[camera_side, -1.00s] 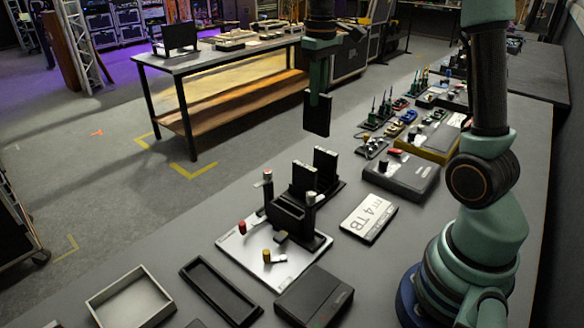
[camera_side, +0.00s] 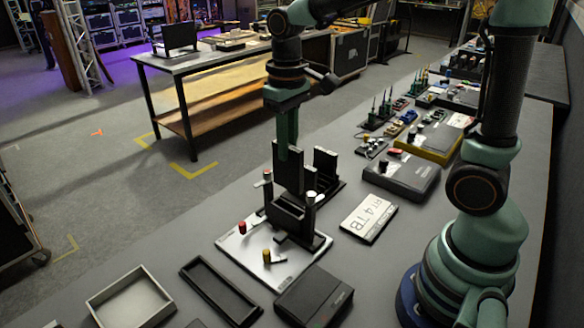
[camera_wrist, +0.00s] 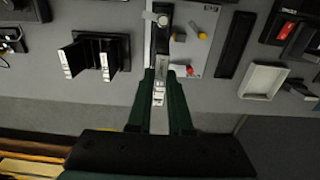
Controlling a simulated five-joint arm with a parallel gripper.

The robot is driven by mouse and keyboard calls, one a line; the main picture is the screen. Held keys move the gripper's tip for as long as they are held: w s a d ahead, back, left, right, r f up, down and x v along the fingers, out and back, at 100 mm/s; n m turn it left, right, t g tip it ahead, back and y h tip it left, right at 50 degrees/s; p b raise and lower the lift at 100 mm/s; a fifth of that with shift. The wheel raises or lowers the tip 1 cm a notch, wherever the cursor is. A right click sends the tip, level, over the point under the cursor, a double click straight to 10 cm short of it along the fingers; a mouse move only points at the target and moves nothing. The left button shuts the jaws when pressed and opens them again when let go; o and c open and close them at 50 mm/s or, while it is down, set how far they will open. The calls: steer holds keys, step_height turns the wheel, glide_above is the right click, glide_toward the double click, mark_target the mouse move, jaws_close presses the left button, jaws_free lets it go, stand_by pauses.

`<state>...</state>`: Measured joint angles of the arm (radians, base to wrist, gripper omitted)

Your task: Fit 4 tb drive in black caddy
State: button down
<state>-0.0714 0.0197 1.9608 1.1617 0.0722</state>
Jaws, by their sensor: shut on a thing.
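My gripper (camera_side: 288,140) is shut on a dark upright drive (camera_side: 287,172). In the wrist view the gripper (camera_wrist: 166,88) shows the drive's pale label end (camera_wrist: 159,92) between its fingers; I cannot read the label. The black caddy (camera_side: 284,219) stands on a white plate (camera_side: 245,250), just below the held drive. I cannot tell whether the drive's lower edge is inside the caddy or above it.
A black rack (camera_wrist: 92,40) with two upright drives stands beside the caddy. Posts with red (camera_side: 242,227) and yellow (camera_side: 266,256) caps rise from the plate. A dark box (camera_side: 313,297), a black tray (camera_side: 220,290) and a grey tray (camera_side: 131,299) lie in front.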

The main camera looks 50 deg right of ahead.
mark_target(288, 187)
steer(key=shift+f, duration=2.5)
steer(key=shift+f, duration=0.2)
steer(key=shift+f, duration=0.4)
steer(key=shift+f, duration=0.2)
steer(key=shift+f, duration=0.4)
steer(key=shift+f, duration=0.25)
steer(key=shift+f, duration=0.9)
steer(key=shift+f, duration=0.35)
steer(key=shift+f, duration=0.45)
